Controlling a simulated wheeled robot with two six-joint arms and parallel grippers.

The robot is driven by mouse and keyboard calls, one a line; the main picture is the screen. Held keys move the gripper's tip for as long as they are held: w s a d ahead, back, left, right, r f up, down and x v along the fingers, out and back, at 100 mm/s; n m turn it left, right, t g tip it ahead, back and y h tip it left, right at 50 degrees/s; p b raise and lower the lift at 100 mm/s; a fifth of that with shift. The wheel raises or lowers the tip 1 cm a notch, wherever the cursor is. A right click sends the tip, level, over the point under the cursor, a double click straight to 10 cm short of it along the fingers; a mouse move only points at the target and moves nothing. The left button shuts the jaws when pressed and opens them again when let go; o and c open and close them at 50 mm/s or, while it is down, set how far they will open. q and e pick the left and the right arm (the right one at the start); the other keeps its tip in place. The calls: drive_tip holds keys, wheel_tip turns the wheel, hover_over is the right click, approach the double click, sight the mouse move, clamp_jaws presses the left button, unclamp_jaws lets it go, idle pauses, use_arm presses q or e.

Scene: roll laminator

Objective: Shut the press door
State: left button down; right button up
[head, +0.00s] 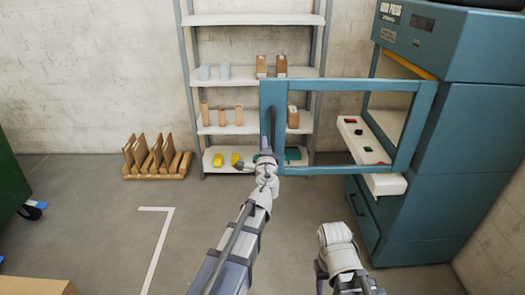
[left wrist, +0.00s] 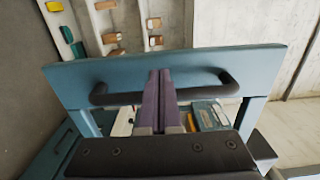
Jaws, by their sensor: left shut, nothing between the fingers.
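The press door (head: 400,86) is a teal frame with a see-through window. It stands open, swung out to the left from the teal press (head: 470,130). A black bar handle (head: 273,118) runs along its free edge; it also shows in the left wrist view (left wrist: 215,90). My left gripper (head: 266,148) is at the lower part of this edge. In the left wrist view its fingers (left wrist: 160,78) are shut and empty, in front of the middle of the handle. Whether they touch it I cannot tell. My right arm shows low in the head view, without clear fingers.
A control panel (head: 362,142) with buttons juts from the press behind the door. A grey shelf rack (head: 240,72) with small goods stands at the back wall. A wooden rack (head: 150,174) sits on the floor to the left. The floor between is clear.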

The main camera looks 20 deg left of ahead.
sight(264, 134)
use_arm(q)
drive_tip(key=shift+x, duration=1.55)
